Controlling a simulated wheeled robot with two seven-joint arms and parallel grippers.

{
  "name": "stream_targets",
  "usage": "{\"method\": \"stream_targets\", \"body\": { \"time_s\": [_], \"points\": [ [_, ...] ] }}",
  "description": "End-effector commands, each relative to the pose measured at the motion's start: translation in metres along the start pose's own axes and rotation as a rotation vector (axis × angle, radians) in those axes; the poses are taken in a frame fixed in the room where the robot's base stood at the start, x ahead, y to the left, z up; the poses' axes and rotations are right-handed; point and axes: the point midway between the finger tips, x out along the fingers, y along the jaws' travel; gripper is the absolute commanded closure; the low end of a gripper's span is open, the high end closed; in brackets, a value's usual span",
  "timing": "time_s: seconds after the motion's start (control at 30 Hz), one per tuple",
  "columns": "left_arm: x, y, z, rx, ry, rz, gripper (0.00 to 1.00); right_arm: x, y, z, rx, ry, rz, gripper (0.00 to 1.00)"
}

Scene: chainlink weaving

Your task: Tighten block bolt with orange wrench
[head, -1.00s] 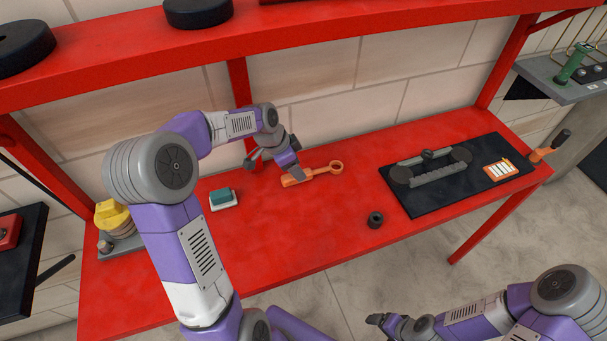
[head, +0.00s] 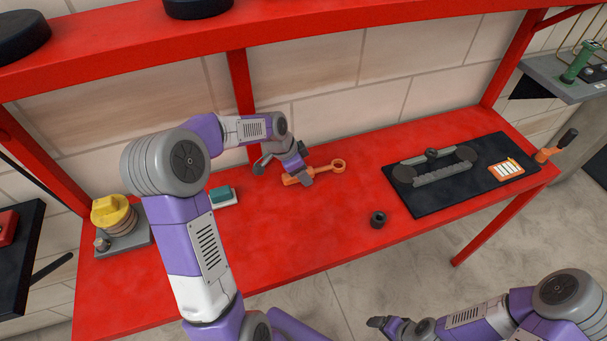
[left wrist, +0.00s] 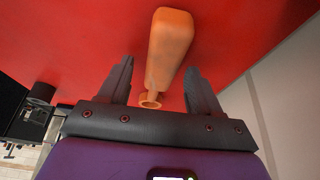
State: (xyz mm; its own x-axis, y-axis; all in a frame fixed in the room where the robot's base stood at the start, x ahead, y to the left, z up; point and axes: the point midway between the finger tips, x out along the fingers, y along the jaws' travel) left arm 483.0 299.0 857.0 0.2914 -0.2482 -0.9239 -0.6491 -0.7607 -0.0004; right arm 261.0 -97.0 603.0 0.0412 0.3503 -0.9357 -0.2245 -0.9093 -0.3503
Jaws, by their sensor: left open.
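The orange wrench (head: 326,170) lies on the red workbench (head: 290,245), its ring end pointing right. My left gripper (head: 285,173) is open at the wrench's handle. In the left wrist view the wrench (left wrist: 170,45) shows between the two spread fingers of this gripper (left wrist: 159,68), with a gap on both sides. A grey bar-shaped block (head: 440,173) with round dark ends and a dark bolt-like knob (head: 431,154) sits on a black mat (head: 440,204). My right gripper (head: 385,323) is at the bottom edge, away from the bench; its fingers are unclear.
A dark ring-shaped part (head: 378,219) stands in front of the mat. A teal-and-white block (head: 222,196) and a yellow-topped device (head: 113,214) are to the left. An orange-and-black tool (head: 556,147) is at the right edge. A red shelf (head: 330,38) runs above. The bench's front middle is clear.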

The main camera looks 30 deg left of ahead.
Motion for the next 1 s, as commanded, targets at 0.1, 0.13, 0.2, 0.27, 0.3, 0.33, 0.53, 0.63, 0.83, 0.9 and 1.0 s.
{"method": "stream_targets", "body": {
  "time_s": [0.1, 0.13, 0.2, 0.27, 0.3, 0.33, 0.53, 0.63, 0.83, 0.9, 1.0],
  "points": [
    [0.0012, 0.0002, 0.0004, 0.0, 0.0, 0.0, 0.36, 0.0007, 0.0003, 0.0, 0.0, 0.0, 0.0, 0.17],
    [0.0012, 0.0002, 0.0004, 0.0, 0.0, 0.0, 0.36, 0.0007, 0.0003, 0.0, 0.0, 0.0, 0.0, 0.17],
    [0.001, 0.0002, 0.0003, 0.0, 0.0, 0.0, 0.36, 0.0005, 0.0002, 0.0, 0.0, 0.0, 0.0, 0.17],
    [0.001, 0.0002, 0.0003, 0.0, 0.0, 0.001, 0.36, 0.0005, 0.0002, 0.0, 0.0, 0.0, 0.0, 0.17],
    [0.001, 0.0002, 0.0004, 0.0, 0.0, 0.001, 0.36, 0.0005, 0.0002, 0.0, 0.0, 0.0, 0.0, 0.17],
    [0.001, 0.0002, 0.0003, 0.0, 0.0, 0.001, 0.39, 0.0005, 0.0002, 0.0, 0.0, 0.0, 0.0, 0.17],
    [0.001, 0.0001, 0.0004, 0.0, 0.0, 0.001, 0.7, 0.0005, 0.0002, 0.0, 0.0, 0.0, 0.0, 0.17],
    [0.0009, 0.0001, 0.0004, 0.0, 0.0, 0.001, 0.85, 0.0005, 0.0002, 0.0, 0.0, 0.0, 0.0, 0.17],
    [0.0007, 0.0, 0.0001, 0.0, 0.0, 0.0, 0.98, 0.0005, 0.0002, 0.0, 0.0, 0.0, 0.0, 0.17],
    [0.0005, 0.0, 0.0001, 0.0, 0.0, 0.0, 0.98, 0.0004, 0.0002, 0.0, 0.0, 0.0, 0.0, 0.17],
    [-0.0034, -0.0001, -0.0015, 0.0, 0.001, -0.001, 0.98, -0.0024, -0.0008, 0.0001, 0.0, 0.0, 0.0, 0.17]
  ]
}}
